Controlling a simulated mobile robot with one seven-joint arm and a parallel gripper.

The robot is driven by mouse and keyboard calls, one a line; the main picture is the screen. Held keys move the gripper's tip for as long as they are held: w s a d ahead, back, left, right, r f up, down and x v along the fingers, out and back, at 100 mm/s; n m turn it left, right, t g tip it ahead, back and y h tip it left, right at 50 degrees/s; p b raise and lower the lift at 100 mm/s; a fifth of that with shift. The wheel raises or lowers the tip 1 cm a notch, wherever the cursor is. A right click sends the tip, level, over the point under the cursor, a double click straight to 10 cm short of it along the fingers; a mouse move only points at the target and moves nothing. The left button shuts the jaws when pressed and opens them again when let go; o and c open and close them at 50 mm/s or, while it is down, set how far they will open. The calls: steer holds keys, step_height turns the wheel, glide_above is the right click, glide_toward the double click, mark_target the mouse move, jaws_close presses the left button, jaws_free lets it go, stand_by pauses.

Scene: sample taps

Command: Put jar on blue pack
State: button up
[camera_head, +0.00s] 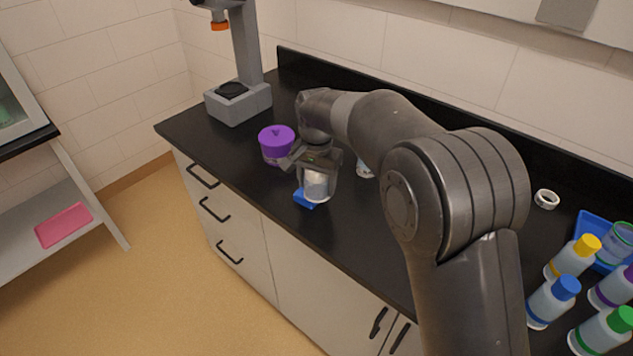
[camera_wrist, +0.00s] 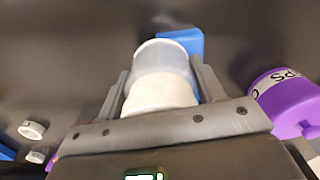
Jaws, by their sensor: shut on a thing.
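My gripper (camera_head: 317,182) is shut on a whitish jar (camera_head: 316,187), held upright between the fingers. In the wrist view the jar (camera_wrist: 162,75) has a white lid and sits between the two fingers of my gripper (camera_wrist: 163,88). The blue pack (camera_head: 304,198) lies on the black counter just under and beside the jar; its near left corner shows in the head view. In the wrist view the blue pack (camera_wrist: 188,40) shows past the jar, partly hidden by it. I cannot tell whether the jar touches the pack.
A purple-lidded container (camera_head: 276,142) stands close to the left of my gripper, and a grey stand (camera_head: 238,101) is behind it. Several bottles (camera_head: 567,258), a blue tray (camera_head: 591,222) and a white ring (camera_head: 546,199) are at the right. The counter's front edge is near the pack.

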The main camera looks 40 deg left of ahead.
steer(key=shift+f, duration=0.2)
steer(key=o, duration=1.1)
steer(key=shift+c, duration=0.2)
